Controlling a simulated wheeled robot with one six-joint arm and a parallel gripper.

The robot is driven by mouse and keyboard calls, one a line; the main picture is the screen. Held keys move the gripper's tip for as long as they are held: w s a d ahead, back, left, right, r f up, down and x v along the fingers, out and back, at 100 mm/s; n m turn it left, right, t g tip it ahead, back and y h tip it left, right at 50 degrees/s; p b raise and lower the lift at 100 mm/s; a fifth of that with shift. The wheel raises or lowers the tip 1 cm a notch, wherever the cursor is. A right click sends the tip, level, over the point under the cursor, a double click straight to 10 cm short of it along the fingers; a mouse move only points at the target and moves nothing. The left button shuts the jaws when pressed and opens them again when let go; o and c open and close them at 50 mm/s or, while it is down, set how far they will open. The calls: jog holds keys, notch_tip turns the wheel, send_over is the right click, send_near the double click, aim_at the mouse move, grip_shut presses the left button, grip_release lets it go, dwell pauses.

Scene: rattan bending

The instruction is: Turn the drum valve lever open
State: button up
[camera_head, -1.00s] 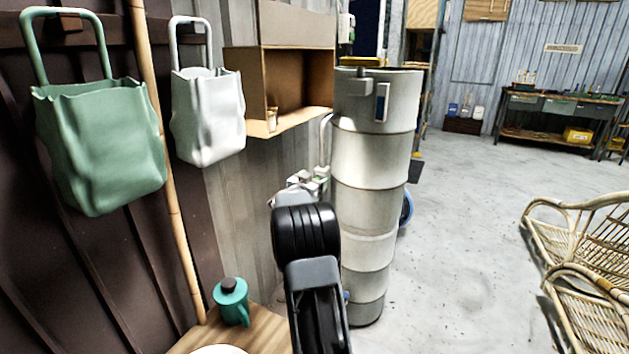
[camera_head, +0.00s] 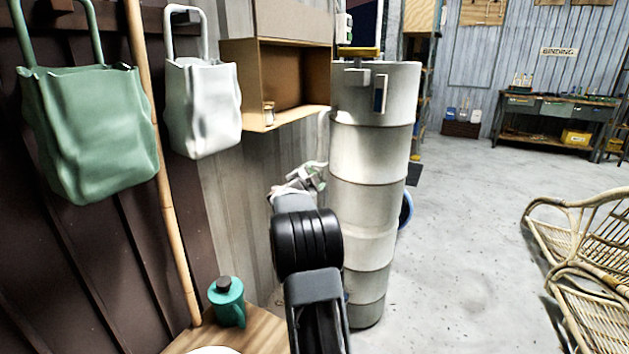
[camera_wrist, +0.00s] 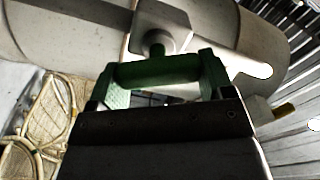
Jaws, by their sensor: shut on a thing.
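The drum (camera_head: 372,150) is a tall pale grey cylinder with several bands, standing upright right of my arm in the head view. In the wrist view its grey body (camera_wrist: 60,28) runs across the top. A green crossbar (camera_wrist: 155,70), which looks like the valve lever, lies between my gripper's (camera_wrist: 158,78) two fingers, with a short round stem behind it towards the drum. My gripper is shut on this bar. In the head view my gripper (camera_head: 314,174) is small, close to the drum's left side; the lever cannot be made out there.
A brown cabinet (camera_head: 290,85) is on the wall left of the drum. Green (camera_head: 85,130) and white (camera_head: 203,108) bags hang at the left. A teal jug (camera_head: 228,302) stands on a wooden top (camera_head: 262,330). A rattan chair (camera_head: 580,255) is at the right; the floor between is clear.

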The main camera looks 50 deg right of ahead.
jog(key=m+b, duration=0.2)
jog(key=m, duration=0.2)
jog(key=shift+f, duration=0.15)
jog(key=shift+m+b, duration=0.75)
jog(key=shift+m, duration=0.15)
jog(key=shift+r+m, duration=0.25)
jog(key=shift+m, duration=0.05)
jog(key=o, duration=0.9)
jog(key=shift+f, duration=0.15)
jog(key=p+v, duration=0.2)
jog(key=v, duration=1.2)
